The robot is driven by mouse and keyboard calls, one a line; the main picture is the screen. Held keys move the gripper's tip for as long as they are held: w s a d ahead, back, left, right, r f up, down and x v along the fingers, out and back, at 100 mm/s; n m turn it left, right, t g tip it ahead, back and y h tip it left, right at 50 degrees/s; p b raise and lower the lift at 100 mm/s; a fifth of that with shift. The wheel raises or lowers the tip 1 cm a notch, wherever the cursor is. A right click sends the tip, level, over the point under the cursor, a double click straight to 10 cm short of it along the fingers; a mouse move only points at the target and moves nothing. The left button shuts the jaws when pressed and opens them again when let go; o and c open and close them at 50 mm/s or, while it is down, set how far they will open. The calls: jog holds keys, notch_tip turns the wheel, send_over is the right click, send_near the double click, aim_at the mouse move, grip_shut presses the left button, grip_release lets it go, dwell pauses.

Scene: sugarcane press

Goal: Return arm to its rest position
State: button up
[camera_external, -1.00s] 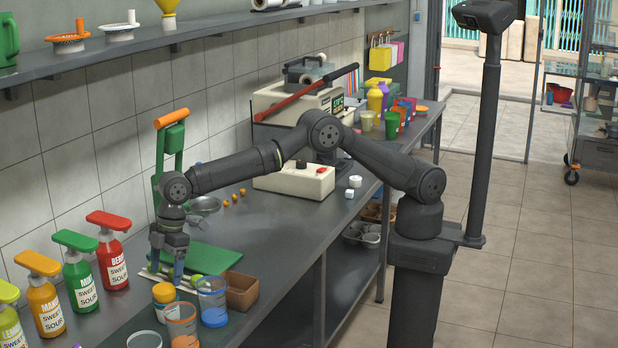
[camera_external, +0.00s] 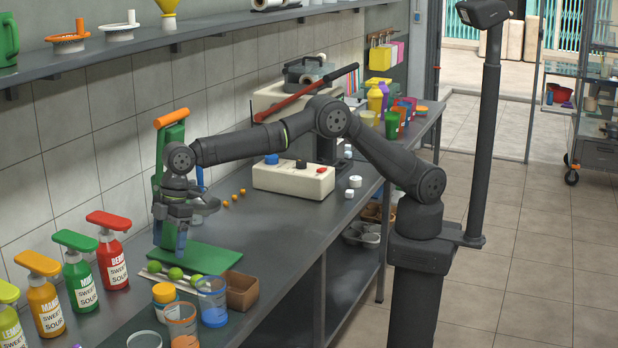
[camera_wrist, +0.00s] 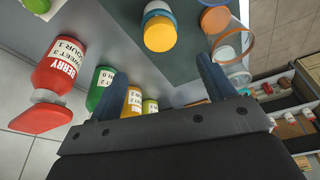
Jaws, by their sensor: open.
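My gripper (camera_external: 170,238) points down above the counter in the external view, over the left part of the green board (camera_external: 205,259). In the wrist view my gripper (camera_wrist: 168,88) has its two fingers spread apart with nothing between them. Several green limes (camera_external: 176,273) lie on a light strip in front of the green board, below and to the right of the fingertips. The green press (camera_external: 172,150) with an orange handle stands behind my wrist, partly hidden by it.
Sauce bottles, one with a red pump (camera_external: 110,258), stand to the left. An orange-lidded jar (camera_external: 164,294), cups (camera_external: 212,300) and a brown box (camera_external: 241,290) stand near the front edge. The machine with the red lever (camera_external: 310,92) stands behind my arm. A shelf (camera_external: 150,45) runs above.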

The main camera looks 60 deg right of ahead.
aim_at(163, 288)
jog(key=x, duration=1.1)
jog(key=shift+f, duration=0.15)
jog(key=shift+a+r, duration=0.15)
jog(key=shift+r, duration=1.8)
